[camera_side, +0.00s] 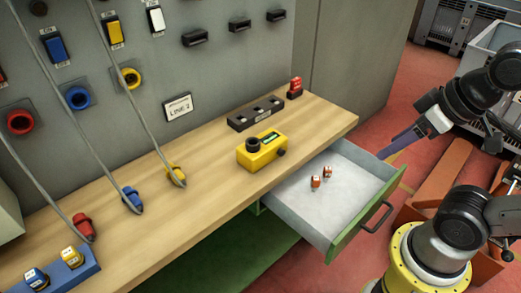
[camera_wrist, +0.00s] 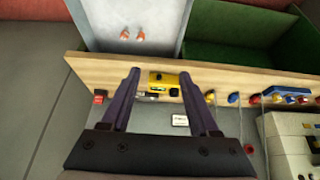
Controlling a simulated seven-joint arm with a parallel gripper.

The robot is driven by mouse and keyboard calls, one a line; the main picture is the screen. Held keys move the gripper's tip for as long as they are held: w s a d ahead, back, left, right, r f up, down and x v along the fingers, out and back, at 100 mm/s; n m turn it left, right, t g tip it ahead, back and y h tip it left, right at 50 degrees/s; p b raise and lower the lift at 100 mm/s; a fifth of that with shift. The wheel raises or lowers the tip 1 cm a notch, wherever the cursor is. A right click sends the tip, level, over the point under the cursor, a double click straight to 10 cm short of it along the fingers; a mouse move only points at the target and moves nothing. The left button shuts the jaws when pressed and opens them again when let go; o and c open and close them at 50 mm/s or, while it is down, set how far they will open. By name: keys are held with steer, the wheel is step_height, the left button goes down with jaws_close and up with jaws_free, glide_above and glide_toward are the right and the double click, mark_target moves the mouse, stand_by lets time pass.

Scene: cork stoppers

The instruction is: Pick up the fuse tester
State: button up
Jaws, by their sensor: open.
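The fuse tester (camera_side: 262,152) is a yellow box with a black knob on top, a dark green display and a black knob at its side. It stands on the wooden bench top, behind the open drawer. In the wrist view the fuse tester (camera_wrist: 158,80) appears between my two fingers, but well beyond them. My gripper (camera_side: 388,152) is open and empty, out to the right of the bench and drawer in the side view. Its dark purple fingers are spread in the wrist view (camera_wrist: 160,73).
An open drawer (camera_side: 350,210) with a green front holds two small orange-and-white pieces (camera_side: 321,178). Behind the tester are a black block (camera_side: 256,113) and a red object (camera_side: 295,88). Blue, red and yellow plugs on cables (camera_side: 132,199) lie left. Bare bench surrounds the tester.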

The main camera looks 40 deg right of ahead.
steer(key=o, duration=0.6)
